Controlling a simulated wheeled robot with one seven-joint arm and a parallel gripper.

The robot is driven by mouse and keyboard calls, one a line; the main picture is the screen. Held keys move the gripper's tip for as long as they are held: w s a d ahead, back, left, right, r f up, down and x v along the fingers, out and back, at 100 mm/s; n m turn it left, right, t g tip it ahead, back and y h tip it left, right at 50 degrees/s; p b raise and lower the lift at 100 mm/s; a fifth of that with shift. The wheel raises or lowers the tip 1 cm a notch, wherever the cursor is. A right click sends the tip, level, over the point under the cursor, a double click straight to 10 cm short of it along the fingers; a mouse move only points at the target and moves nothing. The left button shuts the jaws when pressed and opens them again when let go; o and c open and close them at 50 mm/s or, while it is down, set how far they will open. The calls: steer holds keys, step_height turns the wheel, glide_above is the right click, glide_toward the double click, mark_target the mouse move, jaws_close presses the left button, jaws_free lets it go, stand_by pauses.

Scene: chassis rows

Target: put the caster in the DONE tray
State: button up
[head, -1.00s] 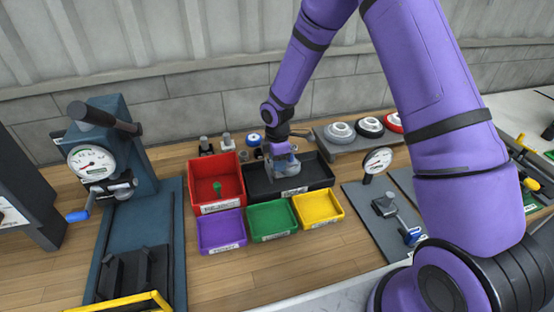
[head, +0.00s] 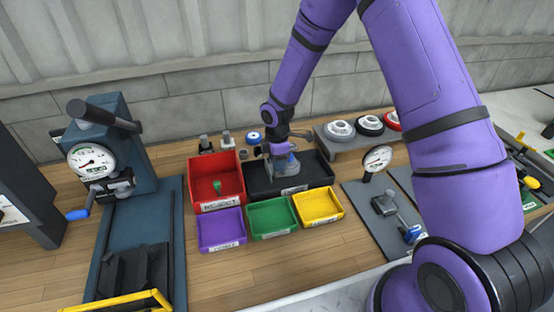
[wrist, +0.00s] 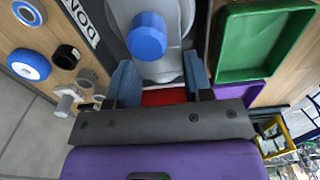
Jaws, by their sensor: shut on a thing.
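The caster (wrist: 160,65) shows in the wrist view as a light grey body with a blue cylinder on it, between the two fingers. My gripper (wrist: 160,82) is shut on it. In the head view my gripper (head: 282,155) holds the grey caster (head: 285,168) at the black tray (head: 318,177), over its left part. I cannot tell whether the caster touches the tray floor. A label reading "DON", partly cut off, shows beside the caster in the wrist view. The black tray's front label is too small to read in the head view.
The red REJECT tray (head: 203,173) with a small green piece stands just left. Purple (head: 220,232), green (head: 270,220) and yellow (head: 318,207) bins stand in front. Wheels on a grey stand (head: 355,146) are behind right. A dial gauge (head: 377,159) stands to the right.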

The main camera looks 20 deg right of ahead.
steer(key=shift+f, duration=0.85)
stand_by(0.8)
steer(key=shift+f, duration=0.75)
steer(key=shift+f, duration=0.35)
steer(key=shift+f, duration=0.3)
steer(key=o, duration=1.2)
